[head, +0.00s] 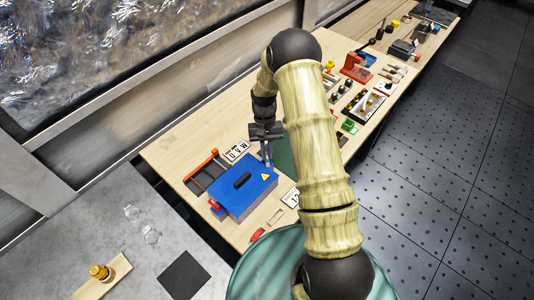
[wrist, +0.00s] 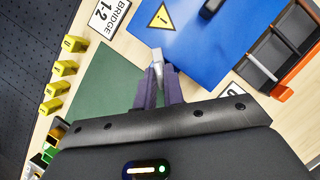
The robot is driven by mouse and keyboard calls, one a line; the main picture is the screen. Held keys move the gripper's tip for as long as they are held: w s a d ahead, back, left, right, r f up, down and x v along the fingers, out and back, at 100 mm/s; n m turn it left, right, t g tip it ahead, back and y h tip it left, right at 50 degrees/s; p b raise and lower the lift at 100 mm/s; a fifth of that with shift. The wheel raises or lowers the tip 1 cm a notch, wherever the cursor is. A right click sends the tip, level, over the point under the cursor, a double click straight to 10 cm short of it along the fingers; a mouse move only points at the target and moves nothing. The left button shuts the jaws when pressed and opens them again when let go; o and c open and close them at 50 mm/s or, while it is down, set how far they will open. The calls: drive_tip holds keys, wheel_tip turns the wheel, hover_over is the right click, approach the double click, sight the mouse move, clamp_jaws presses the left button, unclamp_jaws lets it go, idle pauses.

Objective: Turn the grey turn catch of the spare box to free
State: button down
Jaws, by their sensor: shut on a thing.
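The spare box is a blue box (head: 236,200) with a black handle and a yellow warning triangle on its lid, on the wooden bench. Its blue lid also fills the upper middle of the wrist view (wrist: 205,50). The grey turn catch (wrist: 157,56) is at the box's edge, between my fingertips. My gripper (wrist: 158,82) is shut on the catch, its two purple fingers on either side of it. In the head view my gripper (head: 268,160) points down at the box's far right edge, and the catch is too small to make out there.
A dark compartment tray with a red-orange end (head: 205,172) stands beside the box. A green mat (wrist: 105,88) and a BRIDGE 1-2 card (wrist: 103,17) lie near the catch. Several yellow pieces (wrist: 66,68) stand on the bench. Red and black fittings (head: 356,66) fill the bench farther back.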

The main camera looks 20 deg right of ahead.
drive_tip(key=n+h, duration=0.1)
drive_tip(key=n, duration=0.1)
drive_tip(key=n+b, duration=0.1)
drive_tip(key=n, duration=0.1)
drive_tip(key=shift+a+n+h, duration=0.15)
drive_tip(key=shift+n+h, duration=0.15)
drive_tip(key=shift+h, duration=0.1)
drive_tip(key=shift+a+n+t+h+b, duration=0.1)
drive_tip(key=shift+n+t+h+b, duration=0.45)
drive_tip(key=shift+n, duration=1.35)
drive_tip(key=shift+r, duration=0.1)
drive_tip(key=c, duration=1.5)
unclamp_jaws()
drive_tip(key=b+v, duration=0.3)
drive_tip(key=v, duration=1.4)
drive_tip(key=shift+w+a, duration=0.15)
drive_tip(key=shift+a, duration=0.1)
